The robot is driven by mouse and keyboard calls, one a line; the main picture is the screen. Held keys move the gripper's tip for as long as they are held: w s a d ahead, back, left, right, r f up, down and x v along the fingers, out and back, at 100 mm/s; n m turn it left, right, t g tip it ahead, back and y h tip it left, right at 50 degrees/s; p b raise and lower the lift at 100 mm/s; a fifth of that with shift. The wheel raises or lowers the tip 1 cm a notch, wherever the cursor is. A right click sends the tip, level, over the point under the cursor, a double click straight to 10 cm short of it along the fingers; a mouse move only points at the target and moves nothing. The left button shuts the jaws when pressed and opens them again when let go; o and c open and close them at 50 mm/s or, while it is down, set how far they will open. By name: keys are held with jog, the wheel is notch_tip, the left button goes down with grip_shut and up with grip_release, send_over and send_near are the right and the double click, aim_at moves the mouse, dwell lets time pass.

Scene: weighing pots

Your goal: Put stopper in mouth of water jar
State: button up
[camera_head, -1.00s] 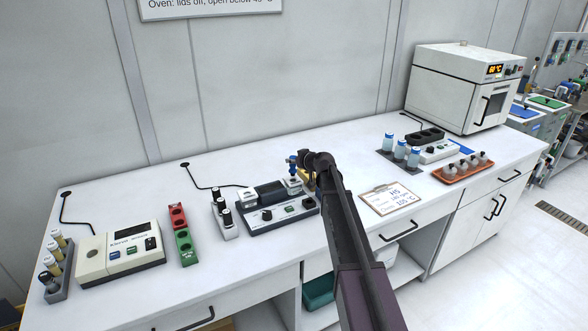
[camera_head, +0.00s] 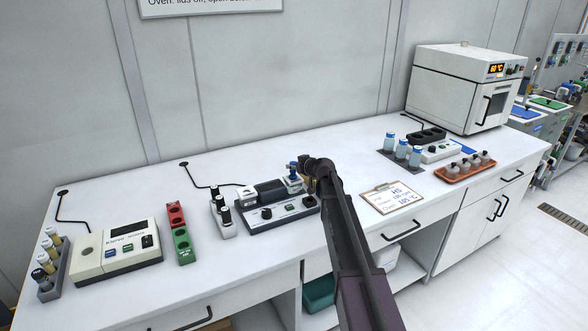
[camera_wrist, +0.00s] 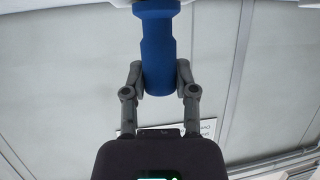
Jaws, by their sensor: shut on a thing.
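My gripper (camera_wrist: 158,82) is shut on a blue stopper (camera_wrist: 157,45), seen close up in the wrist view. The stopper (camera_head: 292,168) also shows in the head view, just left of my wrist. It is above the right end of the grey-and-white bench unit, over a small pale jar (camera_head: 293,183) that looks like the water jar. In the wrist view a pale surface touches the stopper's far end at the top edge. I cannot tell from this whether the stopper sits in the mouth. My arm partly hides this spot in the head view.
A second pale jar (camera_head: 246,197) stands at the unit's left end. Black-capped vials (camera_head: 222,212), a red-and-green block (camera_head: 181,235) and a meter (camera_head: 118,250) stand to the left. A clipboard (camera_head: 391,197), blue-capped bottles (camera_head: 402,150) and an orange tray (camera_head: 464,172) are right.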

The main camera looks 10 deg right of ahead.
jog(key=shift+f, duration=0.1)
jog(key=o, duration=0.9)
jog(key=shift+r, duration=0.2)
jog(key=p+v, duration=0.4)
jog(key=v, duration=0.8)
jog(key=shift+s+a, duration=0.1)
dwell(0.3)
